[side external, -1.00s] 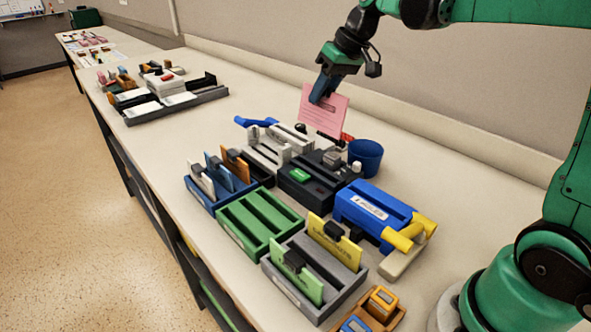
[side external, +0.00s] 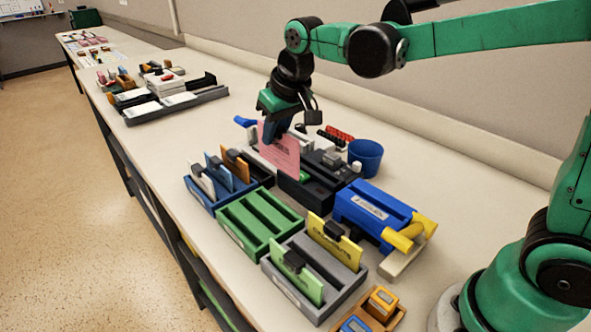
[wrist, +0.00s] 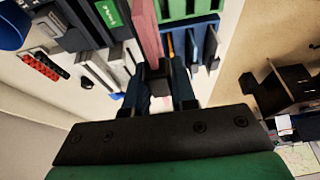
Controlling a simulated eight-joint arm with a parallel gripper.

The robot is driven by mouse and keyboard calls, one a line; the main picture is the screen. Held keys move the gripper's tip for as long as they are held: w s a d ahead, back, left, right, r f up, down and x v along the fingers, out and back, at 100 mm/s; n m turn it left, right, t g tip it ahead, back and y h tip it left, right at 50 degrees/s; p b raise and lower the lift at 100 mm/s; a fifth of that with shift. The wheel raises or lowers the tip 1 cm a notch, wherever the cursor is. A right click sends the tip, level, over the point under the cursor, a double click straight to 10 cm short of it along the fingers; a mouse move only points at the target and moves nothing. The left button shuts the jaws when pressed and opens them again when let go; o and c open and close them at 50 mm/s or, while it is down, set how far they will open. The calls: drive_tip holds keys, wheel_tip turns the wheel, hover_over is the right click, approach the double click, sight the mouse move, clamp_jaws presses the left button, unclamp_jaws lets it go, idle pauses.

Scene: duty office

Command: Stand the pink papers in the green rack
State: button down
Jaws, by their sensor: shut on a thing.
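My gripper (side external: 274,132) is shut on the pink papers (side external: 281,152), a flat upright sheet or bundle held by its top edge. In the wrist view the papers (wrist: 147,32) show edge-on by the fingers (wrist: 160,82). They hang in the air in front of the white and dark desk units, beyond the green rack. The green rack (side external: 262,221) lies on the table, nearer the side camera, with long slots that look empty. Part of it also shows at the top of the wrist view (wrist: 190,10).
A blue rack (side external: 208,196) with cards stands left of the green rack. A grey rack (side external: 318,310) with green and yellow cards stands at its right. A dark unit (side external: 318,190), a blue-and-yellow device (side external: 372,210) and a blue cup (side external: 366,157) stand behind.

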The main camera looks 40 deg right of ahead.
drive_tip(key=shift+s+a+f, duration=0.15)
drive_tip(key=shift+a+f, duration=0.1)
drive_tip(key=shift+f, duration=1.45)
drive_tip(key=shift+s+a+f, duration=0.1)
drive_tip(key=shift+a+f, duration=0.2)
drive_tip(key=shift+f, duration=1.35)
drive_tip(key=shift+s+a+f, duration=0.15)
drive_tip(key=shift+a+f, duration=0.1)
drive_tip(key=shift+f, duration=1.45)
drive_tip(key=c, duration=0.6)
unclamp_jaws()
drive_tip(key=shift+c, duration=0.2)
wheel_tip(320, 180, up, 9)
